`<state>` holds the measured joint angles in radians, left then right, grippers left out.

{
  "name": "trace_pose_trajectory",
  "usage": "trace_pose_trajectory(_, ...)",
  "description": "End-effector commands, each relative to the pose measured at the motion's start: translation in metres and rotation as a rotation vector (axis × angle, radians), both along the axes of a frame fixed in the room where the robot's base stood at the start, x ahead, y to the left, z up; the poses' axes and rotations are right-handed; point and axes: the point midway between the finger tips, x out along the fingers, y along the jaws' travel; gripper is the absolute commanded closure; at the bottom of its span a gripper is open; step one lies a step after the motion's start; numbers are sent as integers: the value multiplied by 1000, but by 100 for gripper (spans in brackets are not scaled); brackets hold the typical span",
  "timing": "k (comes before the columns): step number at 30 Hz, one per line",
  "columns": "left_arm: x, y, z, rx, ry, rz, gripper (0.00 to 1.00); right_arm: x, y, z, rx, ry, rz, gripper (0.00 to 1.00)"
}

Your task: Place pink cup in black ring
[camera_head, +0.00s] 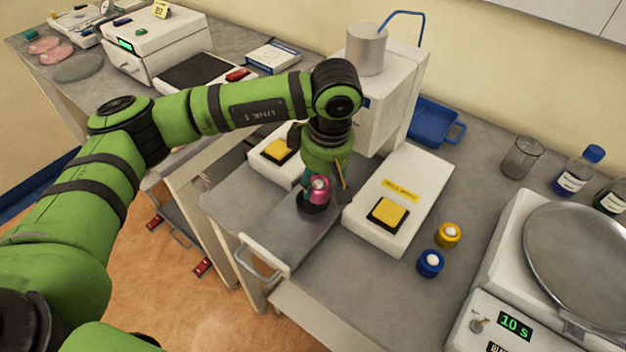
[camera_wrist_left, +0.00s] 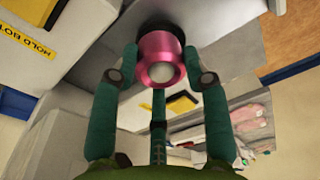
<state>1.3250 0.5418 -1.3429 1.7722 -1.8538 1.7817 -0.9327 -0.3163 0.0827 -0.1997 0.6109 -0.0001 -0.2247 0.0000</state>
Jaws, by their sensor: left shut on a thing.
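The pink cup (camera_head: 319,190) is between the fingers of my left gripper (camera_head: 318,184), which is shut on it. The left wrist view shows the pink cup (camera_wrist_left: 160,47) with a whitish round content in it, and finger pads of my left gripper (camera_wrist_left: 160,65) against its sides. The black ring (camera_head: 312,207) lies on the grey plate, directly below the cup in the head view. A dark round part of the ring (camera_wrist_left: 158,25) shows behind the cup in the left wrist view. I cannot tell whether the cup is seated or just above. My right gripper is not in view.
White boxes with yellow buttons stand left (camera_head: 279,150) and right (camera_head: 389,212) of the grey plate (camera_head: 290,235). A yellow cup (camera_head: 448,235) and a blue cup (camera_head: 430,263) stand at right. A white machine (camera_head: 390,110) rises behind; a balance (camera_head: 540,270) is far right.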

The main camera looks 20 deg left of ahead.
Motion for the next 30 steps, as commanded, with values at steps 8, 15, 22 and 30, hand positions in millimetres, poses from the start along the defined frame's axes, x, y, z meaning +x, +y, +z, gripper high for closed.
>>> trace_pose_trajectory(8,16,20,-17,1,2,0,90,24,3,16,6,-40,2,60)
trace_pose_trajectory(15,16,20,-48,0,2,-2,90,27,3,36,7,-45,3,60)
trace_pose_trajectory(22,17,19,-56,-1,-2,-1,90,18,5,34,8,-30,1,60)
trace_pose_trajectory(30,17,19,-59,0,-1,-1,42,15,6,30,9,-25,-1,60)
